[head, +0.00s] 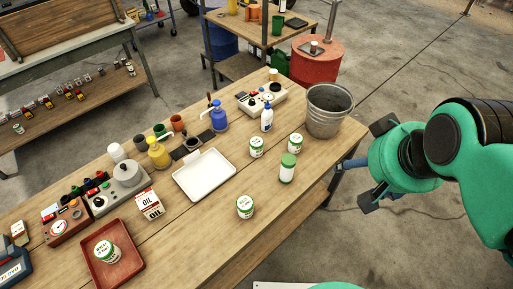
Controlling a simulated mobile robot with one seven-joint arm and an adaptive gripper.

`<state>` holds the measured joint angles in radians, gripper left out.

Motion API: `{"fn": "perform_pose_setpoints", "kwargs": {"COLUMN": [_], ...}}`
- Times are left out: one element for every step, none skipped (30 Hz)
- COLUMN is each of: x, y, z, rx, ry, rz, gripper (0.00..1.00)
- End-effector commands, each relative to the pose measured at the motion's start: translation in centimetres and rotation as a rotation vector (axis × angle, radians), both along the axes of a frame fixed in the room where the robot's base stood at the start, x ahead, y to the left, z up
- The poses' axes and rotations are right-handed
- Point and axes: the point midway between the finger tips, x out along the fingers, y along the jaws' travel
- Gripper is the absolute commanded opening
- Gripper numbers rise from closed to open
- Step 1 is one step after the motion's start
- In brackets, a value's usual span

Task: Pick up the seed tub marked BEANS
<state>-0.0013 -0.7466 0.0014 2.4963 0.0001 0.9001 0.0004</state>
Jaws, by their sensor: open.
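Several small white tubs with green markings are on the wooden workbench (205,222) in the head view. One tub (245,207) stands near the front edge. Another tub (256,147) is right of the white tray, and one more tub (295,143) is near the bucket. A taller tub with a green lid (287,169) stands between these and the front edge. A further tub (107,252) sits in a red tray (128,268). The labels are too small to read, so I cannot tell which says BEANS. My gripper (374,164) is open and empty, off the bench's right end.
A metal bucket (328,112) stands at the bench's right end, close to my gripper. A white tray (204,176), a blue-and-white bottle (267,118), an oil can (149,204) and a grey device (119,183) are on the bench. A red drum (316,66) stands behind.

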Motion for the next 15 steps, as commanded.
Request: {"fn": "perform_pose_setpoints", "kwargs": {"x": [0.2,0.4,0.7,1.0,1.3,1.8,2.2,2.7,3.4,4.0,4.6,5.5,6.2,6.9,7.9], "y": [0.1,0.1,0.2,0.3,0.4,0.5,0.6,0.7,0.9,1.1,1.3,1.6,1.8,2.1,2.4], "z": [0.1,0.1,0.2,0.2,0.3,0.4,0.4,0.5,0.6,0.7,0.7,0.7,0.8,0.8,0.8], "rx": [0.0,0.001,0.001,0.001,0.002,0.002,0.003,0.003,0.003,0.004,0.005,0.004,0.005,0.005,0.006], "ry": [0.003,0.005,0.008,0.013,0.017,0.023,0.028,0.035,0.042,0.05,0.056,0.067,0.075,0.083,0.093], "rz": [0.001,0.003,0.004,0.006,0.008,0.01,0.013,0.015,0.019,0.022,0.027,0.032,0.035,0.039,0.044], "gripper": [0.7,0.7,0.7,0.7,0.7,0.7,0.7,0.7,0.7,0.7,0.7,0.7,0.7,0.7,0.7]}}
